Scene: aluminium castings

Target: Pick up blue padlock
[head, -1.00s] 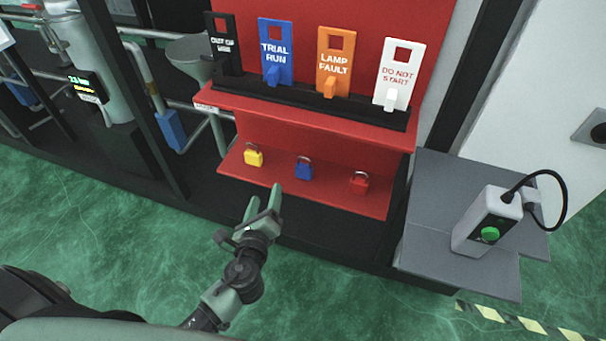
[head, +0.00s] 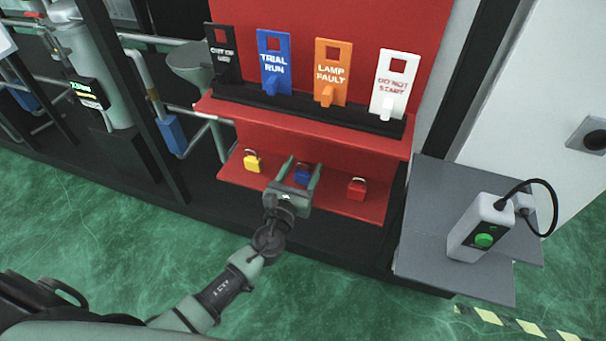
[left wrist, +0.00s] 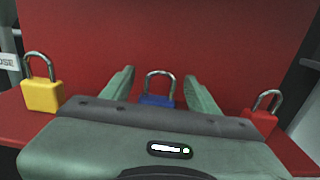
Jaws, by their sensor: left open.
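The blue padlock (head: 302,175) stands on the lower red shelf (head: 232,173), between a yellow padlock (head: 252,162) and a red padlock (head: 356,189). My left gripper (head: 302,165) is open, with its two fingers reaching over the shelf on either side of the blue padlock. In the left wrist view the blue padlock (left wrist: 158,100) shows between the spread fingers, shackle up. Its lower body is hidden by the gripper's palm. I cannot tell whether a finger touches it. My right gripper is out of view.
The upper red shelf (head: 300,122) overhangs the padlocks. It carries a black, a blue, an orange and a white tag (head: 394,84). A grey side table (head: 415,245) at the right holds a white box with a green button (head: 482,228).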

